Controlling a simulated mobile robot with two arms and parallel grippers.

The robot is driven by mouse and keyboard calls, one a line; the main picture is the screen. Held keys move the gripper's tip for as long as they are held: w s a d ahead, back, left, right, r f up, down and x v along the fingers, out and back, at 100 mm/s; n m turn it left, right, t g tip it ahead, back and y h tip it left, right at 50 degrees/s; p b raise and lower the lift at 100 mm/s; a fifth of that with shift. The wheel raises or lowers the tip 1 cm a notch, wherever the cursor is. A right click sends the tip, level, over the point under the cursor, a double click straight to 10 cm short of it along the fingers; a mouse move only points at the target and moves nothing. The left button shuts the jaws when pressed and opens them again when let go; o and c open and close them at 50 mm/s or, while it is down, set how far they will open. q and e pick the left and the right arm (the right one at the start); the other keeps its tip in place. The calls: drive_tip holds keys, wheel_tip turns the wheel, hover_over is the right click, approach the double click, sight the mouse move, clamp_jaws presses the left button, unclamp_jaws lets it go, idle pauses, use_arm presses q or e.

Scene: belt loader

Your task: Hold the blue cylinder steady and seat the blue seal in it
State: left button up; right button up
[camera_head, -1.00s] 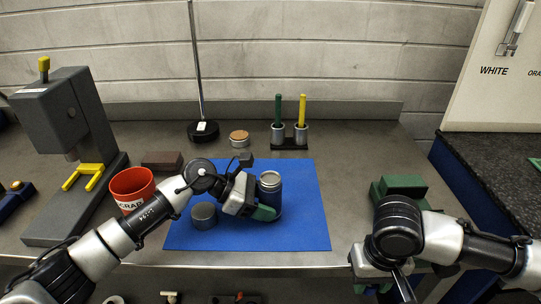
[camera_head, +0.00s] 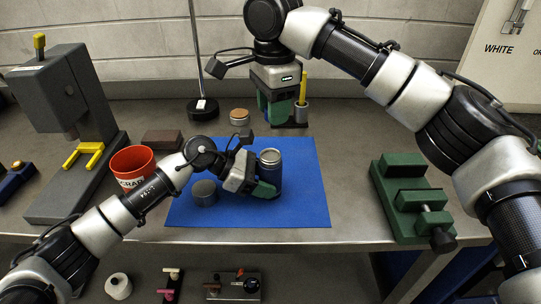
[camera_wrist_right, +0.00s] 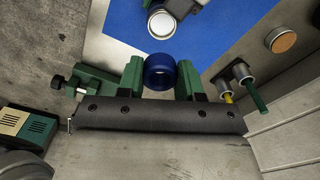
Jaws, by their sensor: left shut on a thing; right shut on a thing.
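The blue cylinder (camera_head: 272,178) stands upright on the blue mat (camera_head: 300,212), its pale round top facing up. My left gripper (camera_head: 266,189) is shut on its lower side. The cylinder's silver round top also shows in the wrist view (camera_wrist_right: 161,24). My right gripper (camera_head: 276,108) is in the air behind the cylinder, pointing down. In the wrist view, its green fingers (camera_wrist_right: 160,82) are shut on the blue seal (camera_wrist_right: 160,68), a short dark blue ring. The seal is apart from the cylinder. In the head view I cannot make out the seal.
A grey cylinder (camera_head: 204,193) stands left of my left gripper. A red scrap cup (camera_head: 130,165), a press (camera_head: 58,100), and a brown block (camera_head: 162,139) are farther left. Behind are a cork-topped jar (camera_head: 239,117) and a pen holder (camera_head: 301,114). A green vise (camera_head: 404,197) is at right.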

sight(270, 159)
drive_tip(key=f, duration=0.9)
drive_tip(key=shift+a+f, duration=0.1)
drive_tip(key=shift+a, duration=0.2)
drive_tip(key=shift+m, duration=0.3)
use_arm(q)
drive_tip(key=shift+s+d+r, duration=0.1)
drive_tip(key=shift+s+r, duration=0.05)
use_arm(e)
drive_tip(key=shift+s+d+f, duration=0.1)
drive_tip(key=shift+f, duration=0.65)
use_arm(q)
drive_tip(key=shift+o, duration=0.2)
drive_tip(key=shift+s, duration=0.1)
use_arm(e)
drive_tip(key=o, duration=0.9)
drive_tip(key=shift+s, duration=0.15)
use_arm(q)
drive_tip(key=shift+w+f, duration=0.2)
drive_tip(key=shift+f, duration=0.05)
drive_tip(key=shift+c, duration=0.2)
use_arm(e)
wheel_tip(270, 159, up, 14)
drive_tip(key=shift+w+f, duration=0.2)
drive_tip(key=shift+w, duration=0.05)
